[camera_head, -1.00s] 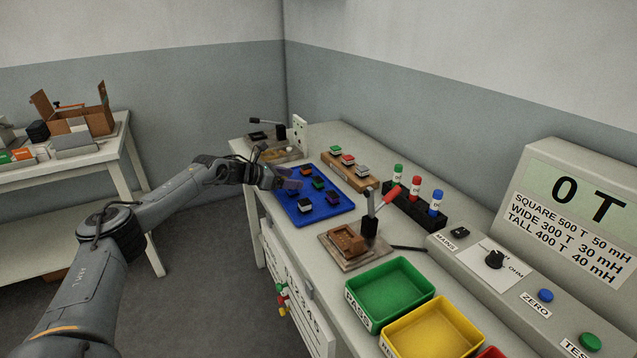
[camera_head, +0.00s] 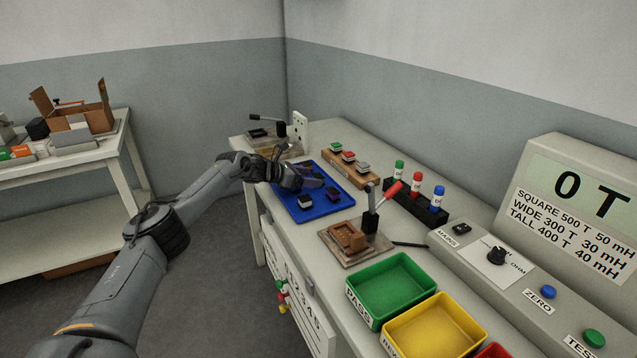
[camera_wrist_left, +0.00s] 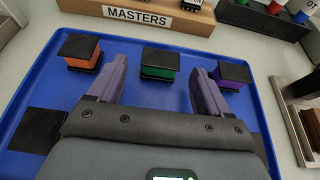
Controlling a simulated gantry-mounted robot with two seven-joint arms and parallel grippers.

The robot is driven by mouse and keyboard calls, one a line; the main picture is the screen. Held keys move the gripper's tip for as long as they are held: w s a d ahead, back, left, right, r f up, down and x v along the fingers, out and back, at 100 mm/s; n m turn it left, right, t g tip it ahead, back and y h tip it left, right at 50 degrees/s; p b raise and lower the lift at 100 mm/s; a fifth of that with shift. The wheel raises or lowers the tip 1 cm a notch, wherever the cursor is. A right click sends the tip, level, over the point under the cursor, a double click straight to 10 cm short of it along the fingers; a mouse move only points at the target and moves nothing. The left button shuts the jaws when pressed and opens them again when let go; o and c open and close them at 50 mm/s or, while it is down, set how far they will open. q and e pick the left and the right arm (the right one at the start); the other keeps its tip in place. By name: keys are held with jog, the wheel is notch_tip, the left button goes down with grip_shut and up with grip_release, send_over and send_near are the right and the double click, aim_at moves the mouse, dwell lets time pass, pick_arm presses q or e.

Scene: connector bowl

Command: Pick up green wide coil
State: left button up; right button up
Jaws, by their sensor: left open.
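A green coil with black end plates (camera_wrist_left: 160,64) sits on the blue tray (camera_wrist_left: 120,50), in the left wrist view. It lies just beyond and between the two purple-grey fingers of my left gripper (camera_wrist_left: 159,68), which is open and empty. In the head view my left gripper (camera_head: 313,180) is over the blue tray (camera_head: 322,211) and hides the green coil. An orange coil (camera_wrist_left: 82,54) sits left of the green one in the wrist view, and a purple coil (camera_wrist_left: 232,76) sits right of it. My right gripper is not in view.
A wooden masters block (camera_head: 349,170) stands behind the tray. A lever fixture (camera_head: 350,242) stands in front, with the green bin (camera_head: 392,290) and yellow bin (camera_head: 434,328) nearer. Dark coils (camera_head: 304,200) also sit on the tray's near part.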

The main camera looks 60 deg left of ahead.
pick_arm(q)
jog(key=shift+w, duration=0.25)
jog(key=c, duration=1.1)
jog(key=shift+c, duration=0.2)
